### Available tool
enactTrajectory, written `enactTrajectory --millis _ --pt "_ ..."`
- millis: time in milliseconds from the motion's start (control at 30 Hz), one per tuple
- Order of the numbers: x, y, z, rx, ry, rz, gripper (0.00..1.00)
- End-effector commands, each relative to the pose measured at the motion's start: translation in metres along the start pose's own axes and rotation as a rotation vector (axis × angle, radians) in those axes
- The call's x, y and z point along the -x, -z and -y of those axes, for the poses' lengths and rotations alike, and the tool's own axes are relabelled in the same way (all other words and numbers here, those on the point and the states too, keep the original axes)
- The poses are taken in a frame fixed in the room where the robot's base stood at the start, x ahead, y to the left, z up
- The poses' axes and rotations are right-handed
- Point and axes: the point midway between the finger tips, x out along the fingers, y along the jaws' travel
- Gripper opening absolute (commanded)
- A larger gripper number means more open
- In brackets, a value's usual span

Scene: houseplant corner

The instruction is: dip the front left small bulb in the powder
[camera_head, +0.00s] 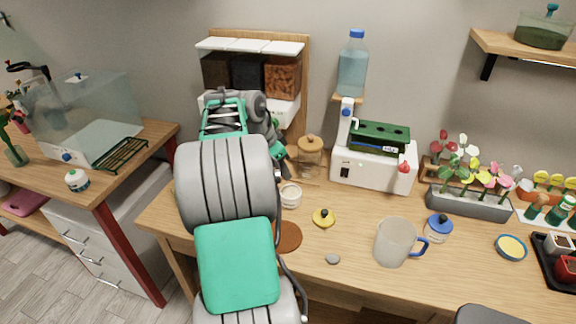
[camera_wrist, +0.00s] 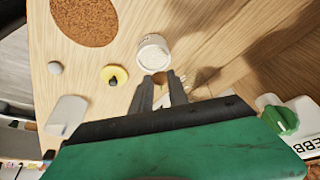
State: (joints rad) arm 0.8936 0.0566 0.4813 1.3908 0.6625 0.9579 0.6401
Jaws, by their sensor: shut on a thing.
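My gripper (camera_wrist: 163,82) is shut on a small brown bulb (camera_wrist: 159,77), which shows between the fingertips in the wrist view. A small white jar (camera_wrist: 153,46) stands on the table just beyond the fingertips. The bulb overlaps the jar's near edge in that view; I cannot tell whether it touches the jar or any powder. In the head view the white jar (camera_head: 290,196) stands right of my arm, and my arm hides the gripper and bulb. A yellow lid (camera_head: 323,217) with a dark knob lies beside the jar and also shows in the wrist view (camera_wrist: 114,73).
A brown round mat (camera_head: 288,237) and a grey stone (camera_head: 332,259) lie in front of the jar. A clear mug (camera_head: 393,241) and a blue-lidded jar (camera_head: 438,228) stand to the right. A cork-topped glass jar (camera_head: 309,158) stands behind.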

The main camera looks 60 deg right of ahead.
Motion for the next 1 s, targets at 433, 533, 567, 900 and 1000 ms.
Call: enactTrajectory --millis 433,533,567,900,1000 --pt "-0.033 0.005 -0.009 -0.072 -0.026 -0.004 0.00" --pt "-0.046 -0.001 -0.009 -0.071 -0.026 -0.004 0.00" --pt "-0.050 -0.002 -0.009 -0.070 -0.026 -0.004 0.00" --pt "-0.062 -0.007 -0.009 -0.070 -0.023 -0.005 0.00" --pt "-0.062 -0.007 -0.009 -0.070 -0.024 -0.004 0.00"
